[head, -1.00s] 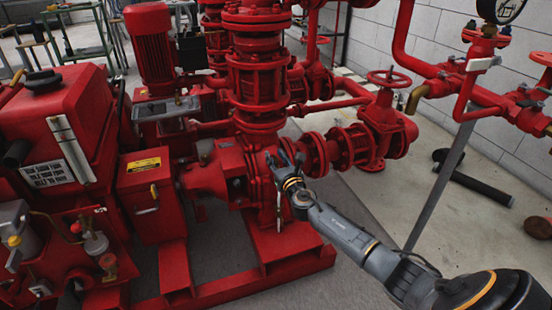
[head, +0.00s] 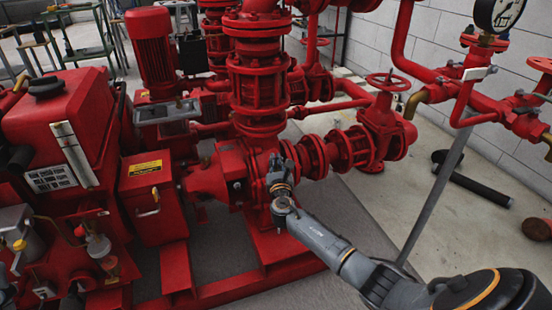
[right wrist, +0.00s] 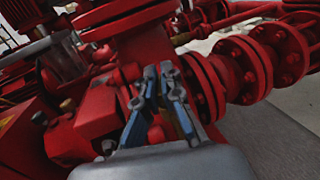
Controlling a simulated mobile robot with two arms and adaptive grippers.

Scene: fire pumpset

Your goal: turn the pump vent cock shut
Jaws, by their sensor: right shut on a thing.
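The red pump casing (head: 258,160) stands in the middle of the head view, below a tall red flanged riser. My right gripper (head: 277,163) is at the front right of the casing, its fingers close together and pointing up and inward. In the right wrist view the gripper (right wrist: 164,78) has its two grey-blue fingers close together against the red pump body. It is shut on the vent cock, which is mostly hidden between and behind the fingers, so its handle angle cannot be told. My left gripper is in neither view.
To the right are a flanged pipe and a gate valve with a red handwheel (head: 390,79). A grey slanted post (head: 440,190) stands near my right arm. A red engine unit (head: 70,130) fills the left. Floor shows at the lower right.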

